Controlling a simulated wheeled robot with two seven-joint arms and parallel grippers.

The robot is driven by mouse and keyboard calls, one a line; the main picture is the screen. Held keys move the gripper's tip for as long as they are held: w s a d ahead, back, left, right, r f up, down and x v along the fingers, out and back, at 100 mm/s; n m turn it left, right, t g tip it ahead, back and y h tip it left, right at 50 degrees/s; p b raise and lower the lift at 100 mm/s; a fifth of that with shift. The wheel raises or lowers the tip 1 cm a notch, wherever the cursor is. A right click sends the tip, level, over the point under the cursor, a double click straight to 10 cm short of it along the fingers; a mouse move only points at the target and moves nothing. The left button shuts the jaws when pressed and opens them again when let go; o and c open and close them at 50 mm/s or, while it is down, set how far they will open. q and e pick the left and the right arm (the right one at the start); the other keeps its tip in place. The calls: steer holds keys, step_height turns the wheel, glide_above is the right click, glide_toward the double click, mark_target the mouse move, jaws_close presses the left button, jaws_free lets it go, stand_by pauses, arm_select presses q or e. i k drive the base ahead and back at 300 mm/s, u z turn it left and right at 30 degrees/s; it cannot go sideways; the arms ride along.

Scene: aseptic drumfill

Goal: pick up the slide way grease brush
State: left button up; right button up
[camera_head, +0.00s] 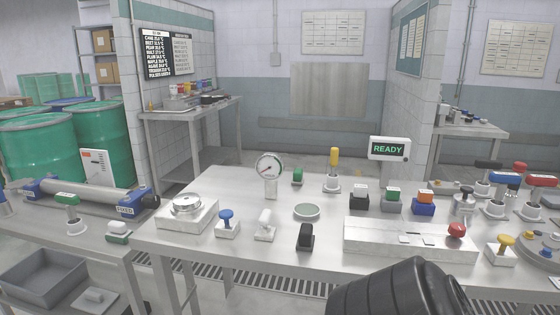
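No thing in the head view can be made out for certain as the slide way grease brush. An upright yellow-handled item (334,158) stands in a round white base at the back middle of the steel table; its bristles, if any, do not show. Neither of my grippers is in view. A dark ribbed part at the bottom edge, right of centre, looks like a piece of my own arm and covers the table's front edge there.
The steel table (190,245) holds a dial gauge (268,168), a blue-knobbed piece (227,221), a black-handled piece (305,237), a long pale block (410,240) and several coloured-handled fittings at right. A READY display (388,149) stands behind. Green drums (40,150) are at left.

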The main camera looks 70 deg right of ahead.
mark_target(334, 150)
steer(key=i, duration=1.25)
steer(key=z, duration=2.35)
